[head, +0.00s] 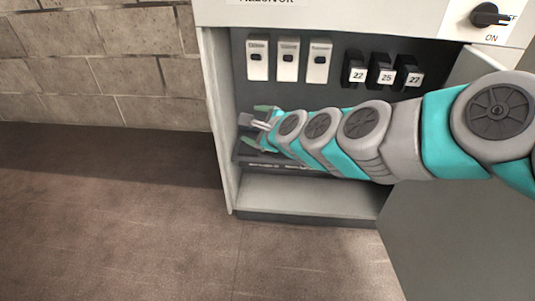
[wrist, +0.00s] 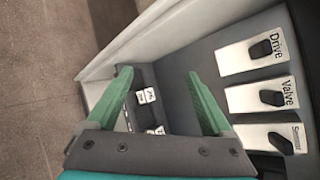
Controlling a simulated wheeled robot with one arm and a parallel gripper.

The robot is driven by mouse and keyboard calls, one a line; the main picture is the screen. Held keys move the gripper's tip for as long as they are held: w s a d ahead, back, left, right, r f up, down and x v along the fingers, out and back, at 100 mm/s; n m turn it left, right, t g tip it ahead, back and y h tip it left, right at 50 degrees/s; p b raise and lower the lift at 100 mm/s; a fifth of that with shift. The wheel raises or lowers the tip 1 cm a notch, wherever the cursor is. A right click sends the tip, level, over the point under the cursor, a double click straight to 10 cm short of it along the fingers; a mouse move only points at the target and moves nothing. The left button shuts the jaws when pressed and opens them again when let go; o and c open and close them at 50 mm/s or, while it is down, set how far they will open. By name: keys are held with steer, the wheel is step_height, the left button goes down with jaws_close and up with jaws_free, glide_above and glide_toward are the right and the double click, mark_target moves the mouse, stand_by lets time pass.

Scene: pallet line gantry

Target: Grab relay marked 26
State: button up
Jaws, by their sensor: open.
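Black relays with white number labels hang in the open cabinet in the head view. The left one reads 22 (head: 353,62), the middle one (head: 380,64) looks like 25 or 26, and the right one reads 27 (head: 407,66). My gripper (head: 260,127) is inside the cabinet, low and left of these relays. In the wrist view my gripper (wrist: 158,76) is open, with dark relays (wrist: 139,105) with small white labels between and beyond its green fingers. Those labels are too small to read. Nothing is visibly held.
Three white switch modules (head: 288,60) are mounted at the cabinet's upper left; the wrist view shows Drive (wrist: 254,54) and Valve (wrist: 262,97) labels. The cabinet's left wall (head: 219,120) is close to my gripper. An open door (head: 440,225) stands at right. The lower shelf (head: 300,195) is bare.

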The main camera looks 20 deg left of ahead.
steer(key=w+f+m+t+h+b, duration=0.1)
steer(key=w+f+m+h, duration=0.1)
steer(key=f+m, duration=0.3)
steer(key=w+a+f+m+t+h+b, duration=0.1)
steer(key=w+f+m+t+h+b, duration=0.1)
steer(key=w+f+m, duration=0.2)
steer(key=w+f+m+t+h+b, duration=0.2)
steer(key=w+f+m, duration=0.2)
steer(key=f+m, duration=0.4)
steer(key=shift+a+f+h, duration=0.2)
steer(key=shift+a+h, duration=0.05)
steer(key=shift+h, duration=0.05)
steer(key=x, duration=0.2)
steer(key=b+x, duration=0.1)
steer(key=x, duration=0.1)
steer(key=shift+w+d, duration=0.2)
steer(key=shift+d, duration=0.1)
steer(key=shift+w+a, duration=0.15)
steer(key=shift+w, duration=0.35)
jaws_close()
steer(key=shift+r, duration=0.1)
